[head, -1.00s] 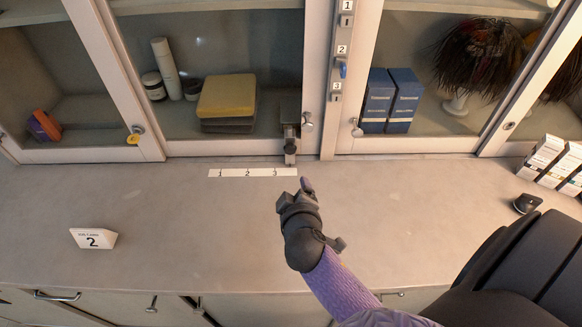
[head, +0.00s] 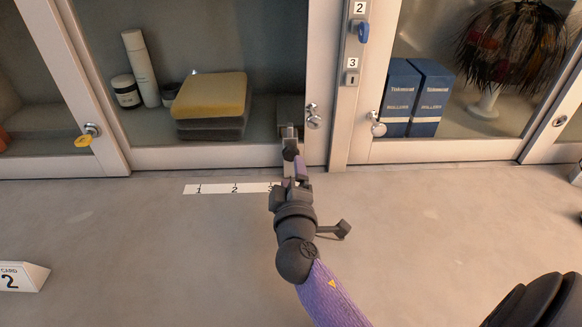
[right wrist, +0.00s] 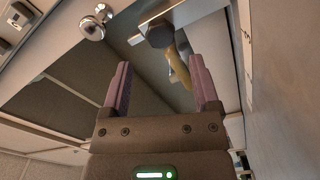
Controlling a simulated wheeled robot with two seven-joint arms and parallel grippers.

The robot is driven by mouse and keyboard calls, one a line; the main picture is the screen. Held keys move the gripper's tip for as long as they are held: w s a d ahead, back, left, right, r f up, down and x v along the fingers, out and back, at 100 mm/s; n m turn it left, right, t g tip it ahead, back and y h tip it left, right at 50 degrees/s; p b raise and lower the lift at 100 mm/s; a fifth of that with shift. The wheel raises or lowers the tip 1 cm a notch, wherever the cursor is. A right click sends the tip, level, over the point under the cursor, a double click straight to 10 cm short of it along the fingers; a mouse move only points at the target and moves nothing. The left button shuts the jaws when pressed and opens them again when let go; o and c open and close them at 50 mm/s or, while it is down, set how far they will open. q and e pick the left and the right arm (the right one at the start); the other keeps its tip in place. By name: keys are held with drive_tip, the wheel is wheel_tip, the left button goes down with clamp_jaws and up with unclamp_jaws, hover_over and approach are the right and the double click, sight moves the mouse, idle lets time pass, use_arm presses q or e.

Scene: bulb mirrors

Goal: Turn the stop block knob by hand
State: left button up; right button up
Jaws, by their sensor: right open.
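The stop block (head: 288,131) sits at the bottom of the middle cabinet door, near its right edge, with a dark knob (head: 290,150) at its front. My right gripper (head: 298,168) is just in front of the knob, partly overlapping it in the head view. In the right wrist view, my right gripper (right wrist: 159,64) is open, its two purple fingers apart with nothing clamped between them. The dark round knob (right wrist: 160,35) shows just beyond the fingertips, with a tan stem-like part beside it. I cannot tell whether a finger touches it. My left gripper is not in view.
A white strip numbered 1, 2, 3 (head: 228,188) lies on the counter left of my gripper. A round metal door knob (head: 313,120) is close to the right of the block. Glass doors stand behind. A card marked 2 (head: 20,277) is at left; the counter between is clear.

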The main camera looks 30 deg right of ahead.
sight(291, 157)
drive_tip(key=shift+b+x, duration=0.4)
drive_tip(key=shift+x, duration=2.25)
drive_tip(key=shift+f, duration=0.1)
drive_tip(key=c, duration=0.9)
